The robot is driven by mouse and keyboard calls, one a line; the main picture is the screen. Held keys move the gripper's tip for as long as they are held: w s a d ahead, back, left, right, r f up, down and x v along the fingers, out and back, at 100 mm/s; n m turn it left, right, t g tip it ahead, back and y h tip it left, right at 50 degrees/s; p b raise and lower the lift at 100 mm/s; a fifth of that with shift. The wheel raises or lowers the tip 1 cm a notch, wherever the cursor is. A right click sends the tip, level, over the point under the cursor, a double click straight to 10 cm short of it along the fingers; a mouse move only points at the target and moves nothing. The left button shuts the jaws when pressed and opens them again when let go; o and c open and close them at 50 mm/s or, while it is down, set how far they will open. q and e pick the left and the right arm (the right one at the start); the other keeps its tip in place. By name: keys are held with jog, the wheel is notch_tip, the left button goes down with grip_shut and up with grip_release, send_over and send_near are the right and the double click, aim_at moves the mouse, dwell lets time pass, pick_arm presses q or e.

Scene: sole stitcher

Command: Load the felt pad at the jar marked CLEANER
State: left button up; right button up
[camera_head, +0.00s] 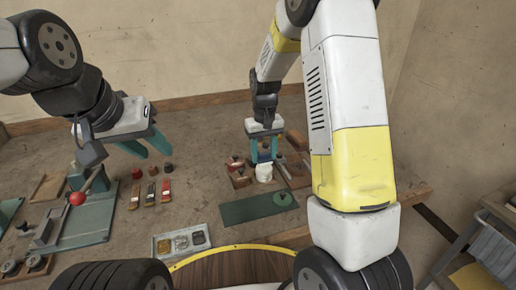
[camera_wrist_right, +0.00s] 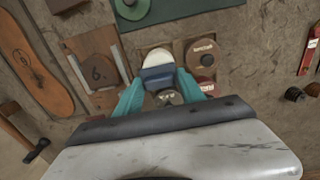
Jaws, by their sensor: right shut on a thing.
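My right gripper (camera_head: 264,160) is shut on a blue block with a white pad, which I take as the felt pad (camera_head: 264,174). The pad also shows between the teal fingers in the wrist view (camera_wrist_right: 156,60). It is held at a small wooden jar rack; contact is unclear. Beside it are a tan-lidded jar (camera_wrist_right: 203,50), a red-labelled jar (camera_wrist_right: 205,87) and a dark-topped jar (camera_wrist_right: 168,97) close to the fingers. The lettering is too small to read, so I cannot tell which is CLEANER. My left gripper (camera_head: 154,152) is open and empty over the left bench.
A green mat (camera_head: 245,210) with a round disc lies in front of the rack. A grey tray (camera_head: 181,242) with several compartments and a row of brushes (camera_head: 165,190) lie left. A green press with a red knob (camera_head: 77,198) stands far left.

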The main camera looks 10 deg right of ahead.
aim_at(264, 153)
jog(key=shift+r, duration=2.5)
